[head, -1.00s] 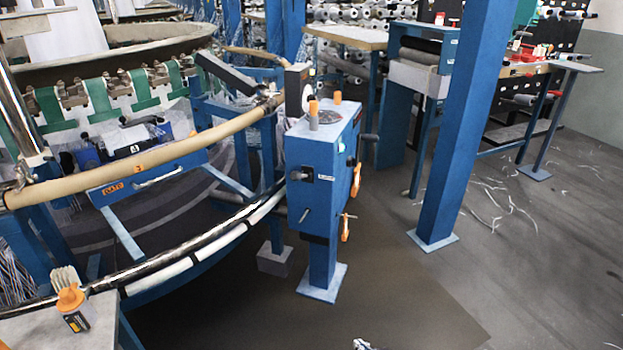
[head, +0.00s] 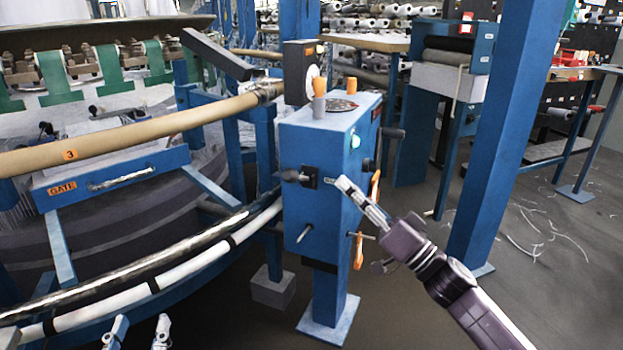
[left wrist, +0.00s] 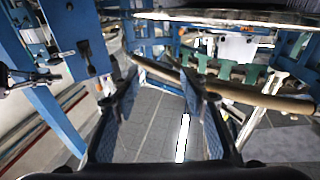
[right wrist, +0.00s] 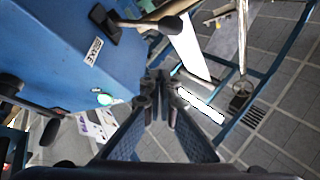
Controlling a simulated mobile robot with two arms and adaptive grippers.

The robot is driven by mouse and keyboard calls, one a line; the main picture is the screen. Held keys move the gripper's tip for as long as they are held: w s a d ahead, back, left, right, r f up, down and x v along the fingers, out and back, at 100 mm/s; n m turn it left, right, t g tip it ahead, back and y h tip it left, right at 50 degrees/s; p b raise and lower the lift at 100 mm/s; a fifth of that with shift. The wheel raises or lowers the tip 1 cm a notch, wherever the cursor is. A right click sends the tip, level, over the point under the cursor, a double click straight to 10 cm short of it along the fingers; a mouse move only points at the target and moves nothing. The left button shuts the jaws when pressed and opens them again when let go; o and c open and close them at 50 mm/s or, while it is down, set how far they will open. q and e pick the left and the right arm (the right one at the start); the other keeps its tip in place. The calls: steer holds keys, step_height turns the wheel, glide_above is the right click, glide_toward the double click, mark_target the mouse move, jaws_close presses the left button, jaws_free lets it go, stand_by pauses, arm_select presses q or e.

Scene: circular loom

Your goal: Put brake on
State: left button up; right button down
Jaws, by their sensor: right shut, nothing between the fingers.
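The blue control box (head: 318,220) stands on a post in the head view. Its brake lever (head: 292,176) is a black knob on a dark plate on the front face, pointing left, beside a small label. In the right wrist view the lever (right wrist: 160,26) sticks out to the right beside the BRAKE label (right wrist: 94,50). My right gripper (head: 345,187) is shut and empty, just right of the lever and apart from it; its closed fingers (right wrist: 158,90) lie below the lever in the right wrist view. My left gripper (head: 138,333) is open and empty, low in the head view.
A tan rail (head: 120,135) and a blue GATE bar (head: 120,178) run left of the box. A black handle (head: 392,132) and orange handles (head: 358,250) are on the box's right side. A blue column (head: 510,120) stands to the right.

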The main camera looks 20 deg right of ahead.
arm_select(q)
steer(key=shift+s+r, duration=0.1)
steer(key=shift+r, duration=0.55)
arm_select(e)
steer(key=shift+s+a+r+y, duration=0.2)
steer(key=shift+r+y, duration=0.2)
steer(key=shift+r, duration=0.15)
